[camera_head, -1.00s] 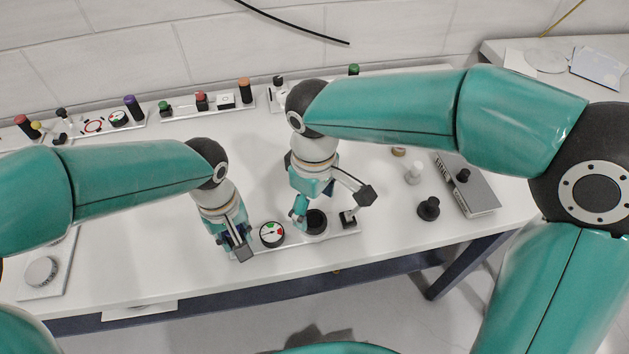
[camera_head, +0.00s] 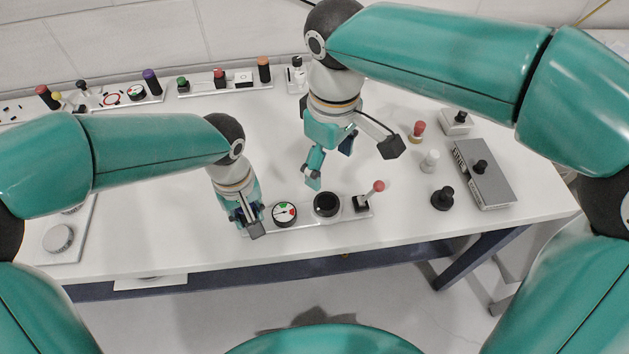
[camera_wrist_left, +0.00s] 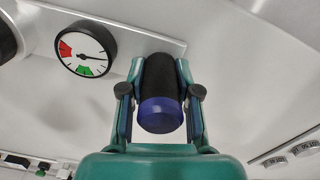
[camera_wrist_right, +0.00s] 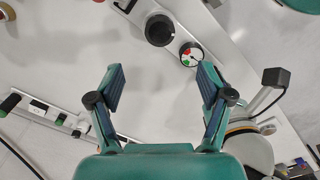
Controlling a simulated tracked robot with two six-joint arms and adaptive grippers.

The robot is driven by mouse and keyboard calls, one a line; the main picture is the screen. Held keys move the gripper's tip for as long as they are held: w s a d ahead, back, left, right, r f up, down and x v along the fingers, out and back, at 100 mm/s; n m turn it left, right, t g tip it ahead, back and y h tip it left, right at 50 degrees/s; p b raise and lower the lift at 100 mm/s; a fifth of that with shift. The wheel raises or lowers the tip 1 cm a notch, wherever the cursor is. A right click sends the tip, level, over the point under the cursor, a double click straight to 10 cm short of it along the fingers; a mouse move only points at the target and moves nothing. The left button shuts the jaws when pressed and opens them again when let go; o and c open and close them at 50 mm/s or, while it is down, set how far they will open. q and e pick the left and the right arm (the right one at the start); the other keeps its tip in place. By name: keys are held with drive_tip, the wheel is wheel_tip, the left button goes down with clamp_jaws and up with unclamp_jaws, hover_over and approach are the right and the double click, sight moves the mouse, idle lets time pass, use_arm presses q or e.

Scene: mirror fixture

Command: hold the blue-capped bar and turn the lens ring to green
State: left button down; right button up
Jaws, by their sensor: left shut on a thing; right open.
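The blue-capped bar (camera_wrist_left: 160,100) is black with a blue end and stands at the left end of the small fixture plate (camera_head: 346,213). My left gripper (camera_head: 246,222) is shut on it, one finger on each side in the left wrist view. The lens ring (camera_head: 326,204) is a black round knob, right of the dial (camera_head: 285,213). The dial has red and green sectors.
A red-tipped lever (camera_head: 377,187) stands at the plate's right end. A black knob (camera_head: 442,198), a white peg (camera_head: 430,160) and a grey box (camera_head: 485,175) are farther right. Several panels with coloured posts line the back. The table behind the fixture is clear.

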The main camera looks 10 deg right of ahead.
sight(327, 203)
wheel_tip(327, 203, down, 12)
drive_tip(key=n, duration=0.7)
idle(0.5)
drive_tip(key=c, duration=1.2)
